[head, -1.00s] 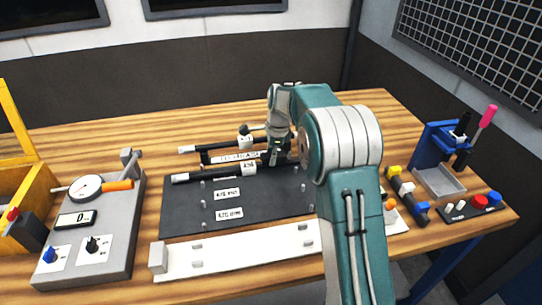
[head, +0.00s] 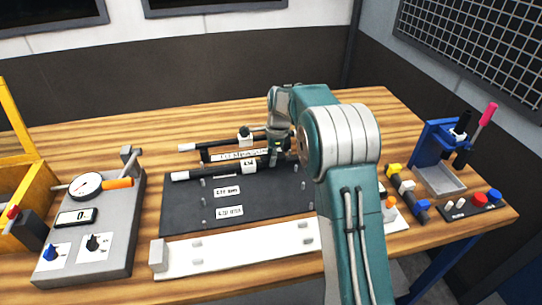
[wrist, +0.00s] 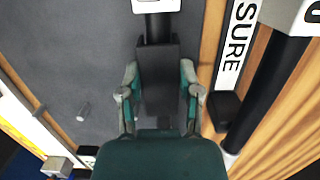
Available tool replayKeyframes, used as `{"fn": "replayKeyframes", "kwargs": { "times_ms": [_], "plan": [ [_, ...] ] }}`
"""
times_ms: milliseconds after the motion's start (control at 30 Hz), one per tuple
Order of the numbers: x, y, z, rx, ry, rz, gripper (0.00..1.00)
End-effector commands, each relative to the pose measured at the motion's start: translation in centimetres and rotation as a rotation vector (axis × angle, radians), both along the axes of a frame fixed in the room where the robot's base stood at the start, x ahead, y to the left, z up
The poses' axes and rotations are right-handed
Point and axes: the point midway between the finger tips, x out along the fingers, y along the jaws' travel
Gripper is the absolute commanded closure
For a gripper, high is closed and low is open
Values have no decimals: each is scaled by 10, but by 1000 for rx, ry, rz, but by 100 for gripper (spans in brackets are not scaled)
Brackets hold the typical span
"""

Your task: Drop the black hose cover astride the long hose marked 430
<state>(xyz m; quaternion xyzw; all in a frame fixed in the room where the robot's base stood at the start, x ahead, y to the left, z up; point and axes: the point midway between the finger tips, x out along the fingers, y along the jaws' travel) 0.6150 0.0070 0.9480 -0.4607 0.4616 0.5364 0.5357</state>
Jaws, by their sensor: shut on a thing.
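My gripper (wrist: 161,94) is shut on the black hose cover (wrist: 158,58), a dark block between its fingers in the wrist view. The cover lies in line with a black hose (wrist: 158,27), which shows beyond its far end below a white tag. In the head view my gripper (head: 277,152) is over the right part of the front hose (head: 215,173), which carries a white tag (head: 249,163) that seems to read 430. The cover looks over the hose, but I cannot tell whether it touches it. My arm hides the hose's right end.
A second tagged hose (head: 215,144) lies behind, beyond a white lettered strip (head: 240,155). The dark board (head: 180,215) has small pegs and labels. A gauge box (head: 110,240) stands left, a white rail (head: 225,255) in front, a blue stand (head: 437,150) right.

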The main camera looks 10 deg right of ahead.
Motion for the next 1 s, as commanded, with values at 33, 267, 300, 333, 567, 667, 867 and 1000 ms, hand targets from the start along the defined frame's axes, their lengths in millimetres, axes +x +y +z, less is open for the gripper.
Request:
{"fn": "replayKeyframes", "kwargs": {
  "times_ms": [33,267,300,333,567,667,867,1000],
  "plan": [
    [0,0,-1,0,0,0,80],
    [0,0,-4,0,0,0,80],
    [0,0,-4,0,0,0,80],
    [0,0,-5,0,0,0,80],
    [0,0,-8,0,0,0,80],
    [0,0,-9,0,0,0,80],
    [0,0,-11,0,0,0,80],
    [0,0,-13,0,0,0,42]
  ]
}}
